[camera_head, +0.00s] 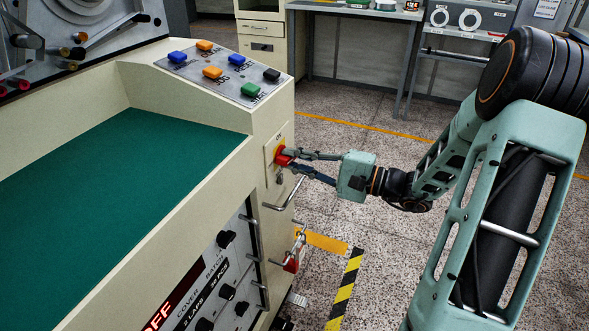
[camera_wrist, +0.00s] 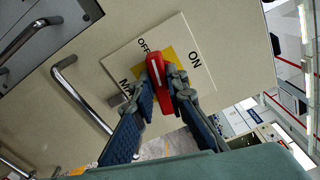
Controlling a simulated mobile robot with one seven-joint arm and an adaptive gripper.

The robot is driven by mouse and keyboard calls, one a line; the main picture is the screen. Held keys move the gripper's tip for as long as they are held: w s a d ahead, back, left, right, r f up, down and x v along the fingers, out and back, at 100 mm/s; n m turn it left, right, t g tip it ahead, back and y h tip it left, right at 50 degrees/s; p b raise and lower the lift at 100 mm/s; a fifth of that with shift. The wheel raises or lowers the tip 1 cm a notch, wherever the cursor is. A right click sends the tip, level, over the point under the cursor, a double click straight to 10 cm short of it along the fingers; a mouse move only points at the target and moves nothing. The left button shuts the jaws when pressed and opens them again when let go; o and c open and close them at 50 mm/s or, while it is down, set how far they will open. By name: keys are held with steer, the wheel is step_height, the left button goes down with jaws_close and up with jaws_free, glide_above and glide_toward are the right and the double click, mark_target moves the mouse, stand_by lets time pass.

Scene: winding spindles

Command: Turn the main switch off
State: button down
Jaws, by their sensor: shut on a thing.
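The main switch is a red handle (camera_wrist: 156,68) with a white line, on a yellow plate (camera_wrist: 178,56) on the cream machine's end face. In the wrist view, the handle's white line points towards the OFF label (camera_wrist: 144,45), and the ON label (camera_wrist: 195,59) is to its right. In the head view, the red switch (camera_head: 281,156) shows at the end face beside my gripper (camera_head: 288,160). My gripper, also in the wrist view (camera_wrist: 164,82), is shut on the red handle, one finger on each side. The fingers hide part of the handle and the MAIN label.
A bar handle (camera_head: 285,195) sticks out just below the switch; it also shows in the wrist view (camera_wrist: 80,94). A red padlock-like part (camera_head: 292,263) hangs lower down. Coloured buttons (camera_head: 212,72) sit on top of the console. The floor to the right is open.

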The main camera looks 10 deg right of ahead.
steer(key=shift+f+n+b, duration=0.25)
steer(key=shift+n+b, duration=0.95)
steer(key=shift+b, duration=0.1)
steer(key=shift+r+n, duration=0.1)
steer(key=shift+n, duration=0.2)
steer(key=c, duration=1.9)
jaws_free()
steer(key=shift+c, duration=0.2)
steer(key=v, duration=1.2)
